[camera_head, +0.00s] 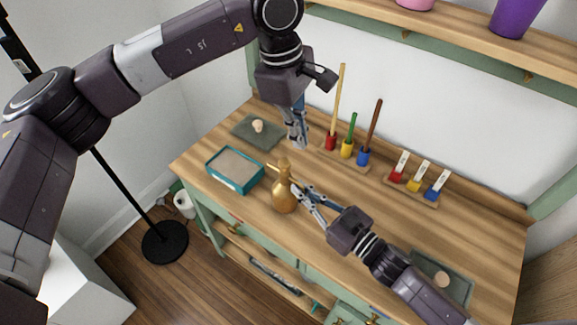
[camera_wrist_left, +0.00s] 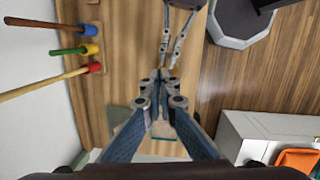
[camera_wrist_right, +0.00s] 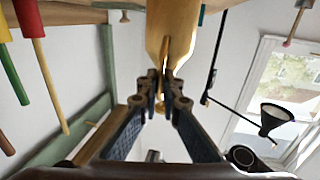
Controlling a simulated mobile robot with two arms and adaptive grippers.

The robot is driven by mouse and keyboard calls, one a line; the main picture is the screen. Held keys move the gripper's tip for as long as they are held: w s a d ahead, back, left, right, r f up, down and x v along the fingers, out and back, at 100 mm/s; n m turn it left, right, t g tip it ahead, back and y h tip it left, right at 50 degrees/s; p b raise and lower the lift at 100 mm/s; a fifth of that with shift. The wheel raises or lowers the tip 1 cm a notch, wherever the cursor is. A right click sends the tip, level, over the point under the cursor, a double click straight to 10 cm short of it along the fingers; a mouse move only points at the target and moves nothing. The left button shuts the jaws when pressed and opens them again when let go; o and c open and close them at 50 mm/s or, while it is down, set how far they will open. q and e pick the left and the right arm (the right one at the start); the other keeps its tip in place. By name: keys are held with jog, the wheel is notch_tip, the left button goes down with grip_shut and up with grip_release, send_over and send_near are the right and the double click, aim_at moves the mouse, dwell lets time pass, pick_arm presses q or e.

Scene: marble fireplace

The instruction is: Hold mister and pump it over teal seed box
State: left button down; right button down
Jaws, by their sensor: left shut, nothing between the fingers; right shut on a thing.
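The mister (camera_head: 284,197) is a brass-coloured bottle with a narrow neck and a spout pointing left, upright near the table's front edge. Whether its base touches the table I cannot tell. My right gripper (camera_head: 296,188) is shut on its upper part; the right wrist view shows the mister (camera_wrist_right: 172,30) between the fingertips (camera_wrist_right: 165,85). The teal seed box (camera_head: 220,178), filled with greyish-brown soil, lies left of the mister, apart from it. My left gripper (camera_head: 299,145) is shut and empty, pointing down behind the mister.
A dark mat (camera_head: 245,138) with a small pale item lies at the back left. Coloured holders (camera_head: 347,151) with tall sticks stand behind, and a rack of labelled coloured pieces (camera_head: 414,186) is further right. Another mat (camera_head: 455,286) lies front right. The middle-right tabletop is clear.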

pick_arm(q)
jog(key=d+h, duration=0.1)
notch_tip(320, 180, up, 3)
jog(key=n+t+h, duration=0.3)
jog(key=t+h, duration=0.2)
send_over(282, 163)
jog(key=shift+f, duration=0.2)
jog(key=shift+f, duration=0.1)
jog(key=shift+f, duration=4.3)
jog(key=shift+f, duration=0.1)
jog(key=shift+f, duration=0.3)
